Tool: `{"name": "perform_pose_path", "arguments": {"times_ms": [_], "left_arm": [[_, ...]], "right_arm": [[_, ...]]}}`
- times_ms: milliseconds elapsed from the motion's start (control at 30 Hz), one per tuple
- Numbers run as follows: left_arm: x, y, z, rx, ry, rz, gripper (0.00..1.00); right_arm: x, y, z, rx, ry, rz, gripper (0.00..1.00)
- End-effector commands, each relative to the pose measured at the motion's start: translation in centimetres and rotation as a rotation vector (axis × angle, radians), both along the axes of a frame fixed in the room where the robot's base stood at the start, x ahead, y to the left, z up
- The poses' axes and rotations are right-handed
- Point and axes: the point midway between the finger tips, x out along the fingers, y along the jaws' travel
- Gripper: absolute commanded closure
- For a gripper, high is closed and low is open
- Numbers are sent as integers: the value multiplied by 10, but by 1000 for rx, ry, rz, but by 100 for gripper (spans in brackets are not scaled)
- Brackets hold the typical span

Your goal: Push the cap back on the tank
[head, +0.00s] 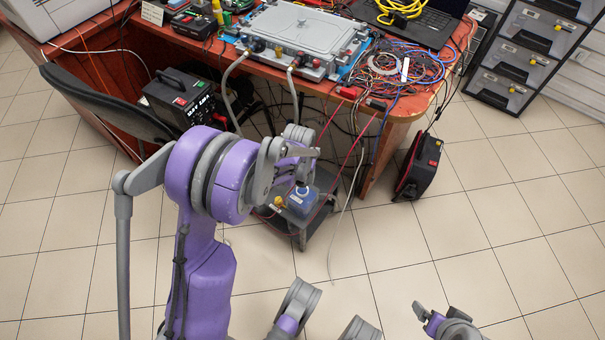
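The tank (298,207), a small blue translucent box, stands on a low dark cart under the front of the table. A pale round part that looks like the cap (302,190) is on its top. My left gripper (303,183) reaches down from above, with its dark tips right over this part. I cannot tell whether the tips touch it or are shut on it, nor whether the cap is seated. My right gripper (428,315) is low at the right over bare floor, away from the tank. Its fingers are too unclear to read.
Grey hoses (228,80) hang from a grey metal plate unit (300,40) on the red table (398,130). Red cables and a pale cable hang near the cart (312,232). A black case (418,165) stands right.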

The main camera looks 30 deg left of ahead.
Motion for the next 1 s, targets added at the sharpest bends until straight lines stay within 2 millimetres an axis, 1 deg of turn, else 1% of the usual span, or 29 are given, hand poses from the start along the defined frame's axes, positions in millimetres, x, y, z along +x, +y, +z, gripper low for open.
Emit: {"name": "perform_pose_path", "arguments": {"times_ms": [167,600,733,1000], "left_arm": [[0,0,-7,0,0,0,92],[0,0,-41,0,0,0,92],[0,0,-45,0,0,0,92],[0,0,-45,0,0,0,92]], "right_arm": [[1,0,-5,0,2,0,9],[5,0,-30,0,7,0,9],[5,0,-33,0,7,0,9],[5,0,-33,0,7,0,9]]}}
